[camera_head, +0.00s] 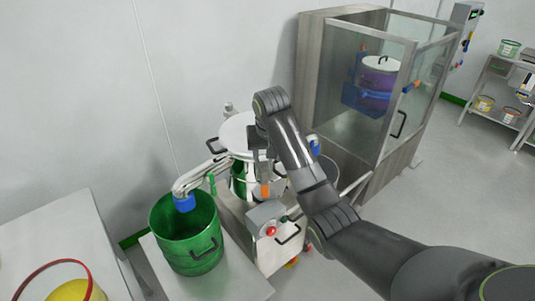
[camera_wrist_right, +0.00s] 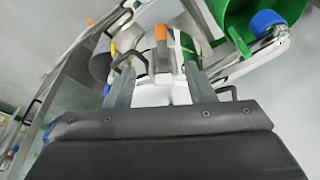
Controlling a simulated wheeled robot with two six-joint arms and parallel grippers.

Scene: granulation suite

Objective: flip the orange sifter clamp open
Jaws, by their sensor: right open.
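The orange sifter clamp (camera_head: 265,190) sits on the front of the sifter (camera_head: 239,133), a round white-lidded machine with a green band. In the right wrist view the clamp (camera_wrist_right: 161,33) shows an orange tip on a grey lever, which lines up between my fingers. My right gripper (camera_head: 263,168) is over the sifter's front, just above the clamp in the head view. In the wrist view the gripper (camera_wrist_right: 160,69) is open with nothing held between its fingers. Whether the fingers touch the lever cannot be told. My right arm hides part of the sifter. My left gripper is not in view.
A green bin (camera_head: 187,245) stands under the blue-tipped outlet pipe (camera_head: 184,203) at left. A control box with a red button (camera_head: 271,231) is below the clamp. A glass-doored cabinet (camera_head: 335,85) stands behind right. A white table (camera_head: 60,245) is front left.

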